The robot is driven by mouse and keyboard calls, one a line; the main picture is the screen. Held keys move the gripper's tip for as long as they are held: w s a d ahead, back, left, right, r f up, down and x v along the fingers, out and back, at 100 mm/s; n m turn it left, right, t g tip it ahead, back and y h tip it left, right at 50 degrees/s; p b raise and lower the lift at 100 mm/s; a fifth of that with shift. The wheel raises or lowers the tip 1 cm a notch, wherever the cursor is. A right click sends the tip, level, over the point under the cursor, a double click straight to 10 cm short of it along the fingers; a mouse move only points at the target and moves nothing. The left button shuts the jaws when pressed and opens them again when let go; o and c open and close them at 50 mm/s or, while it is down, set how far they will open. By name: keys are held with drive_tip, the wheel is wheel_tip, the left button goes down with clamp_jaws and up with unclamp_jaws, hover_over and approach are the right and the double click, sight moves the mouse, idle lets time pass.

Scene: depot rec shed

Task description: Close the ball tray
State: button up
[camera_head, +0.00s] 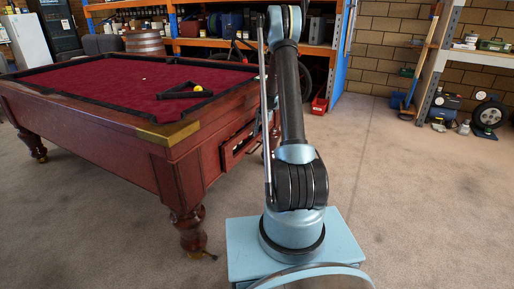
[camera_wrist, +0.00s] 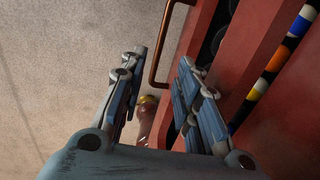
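The ball tray (camera_head: 238,146) is a red-brown wooden part at the end of the pool table (camera_head: 120,120), partly behind my arm in the head view. In the wrist view its red wooden front (camera_wrist: 197,30) carries a copper-coloured bar handle (camera_wrist: 158,58). Dark round shapes show in a gap behind that front. The gripper is hidden in the head view.
A table leg (camera_head: 190,232) stands left of my base. Open carpet (camera_head: 400,200) lies to the right. Shelves (camera_head: 465,55) line the walls.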

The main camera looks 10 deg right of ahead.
sight(257, 148)
drive_tip(key=f, duration=0.3)
drive_tip(key=a+f, duration=0.1)
drive_tip(key=f, duration=0.2)
drive_tip(key=w+f, duration=0.1)
drive_tip(key=f, duration=0.1)
drive_tip(key=shift+a+f, duration=0.15)
drive_tip(key=shift+f, duration=0.25)
clamp_jaws()
